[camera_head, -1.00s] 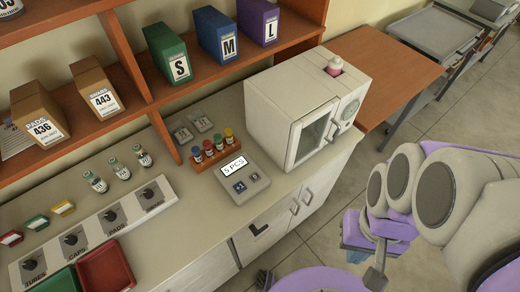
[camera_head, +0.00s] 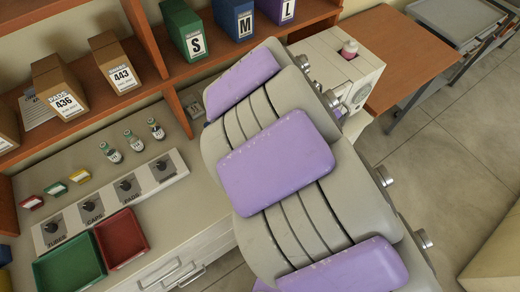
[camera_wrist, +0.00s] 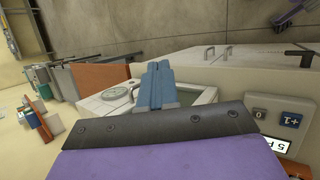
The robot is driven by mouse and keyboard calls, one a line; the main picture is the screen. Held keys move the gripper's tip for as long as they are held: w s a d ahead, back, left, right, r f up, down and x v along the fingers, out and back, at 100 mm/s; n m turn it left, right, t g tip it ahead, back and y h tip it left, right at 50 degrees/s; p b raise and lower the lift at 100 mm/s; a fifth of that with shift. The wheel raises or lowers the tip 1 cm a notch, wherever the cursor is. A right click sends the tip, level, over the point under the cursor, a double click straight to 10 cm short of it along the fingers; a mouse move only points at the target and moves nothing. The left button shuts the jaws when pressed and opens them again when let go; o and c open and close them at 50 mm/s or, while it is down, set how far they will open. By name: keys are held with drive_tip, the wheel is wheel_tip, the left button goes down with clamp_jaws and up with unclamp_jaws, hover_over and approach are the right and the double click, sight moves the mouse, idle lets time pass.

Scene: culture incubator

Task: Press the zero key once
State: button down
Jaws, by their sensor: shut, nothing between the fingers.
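The counting device with the zero key shows at the lower right of the wrist view. Its dark zero key (camera_wrist: 259,114), marked "0", sits beside the blue "+1" key (camera_wrist: 291,119). Its display (camera_wrist: 290,148) is partly cut off and reads "5 P". My gripper (camera_wrist: 158,66) has its blue fingers together and empty, left of the zero key in that view and apart from it. In the head view my arm hides the device and the gripper.
The white incubator (camera_wrist: 90,104) is behind my fingers; its top corner (camera_head: 345,62) shows past my arm. A green tray (camera_head: 70,262), a red tray (camera_head: 122,238) and a knob panel (camera_head: 110,203) lie on the counter's left. Shelves with labelled boxes (camera_head: 62,92) stand behind.

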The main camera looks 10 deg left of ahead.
drive_tip(key=a+f+n+t, duration=0.1)
drive_tip(key=a+f+n, duration=0.2)
drive_tip(key=a+f, duration=0.2)
drive_tip(key=w+a+f+n+t+y+b, duration=0.1)
drive_tip(key=a+f+n, duration=0.3)
drive_tip(key=a, duration=0.4)
drive_tip(key=a+f+n+t+y, duration=0.1)
drive_tip(key=a+f+n+t, duration=0.2)
drive_tip(key=a+f, duration=0.3)
drive_tip(key=shift+w+a+f, duration=0.2)
drive_tip(key=shift+a+f, duration=0.2)
drive_tip(key=shift+a, duration=0.2)
drive_tip(key=f+b, duration=0.1)
drive_tip(key=d+f+b, duration=0.1)
drive_tip(key=f, duration=0.1)
drive_tip(key=shift+d+b, duration=0.1)
drive_tip(key=shift+b, duration=0.2)
drive_tip(key=shift+d+f, duration=0.3)
drive_tip(key=shift+f, duration=0.2)
drive_tip(key=shift+a+f, duration=0.25)
drive_tip(key=shift+a, duration=0.45)
drive_tip(key=shift+d+r, duration=0.1)
drive_tip(key=shift+d, duration=0.45)
drive_tip(key=shift+a, duration=0.1)
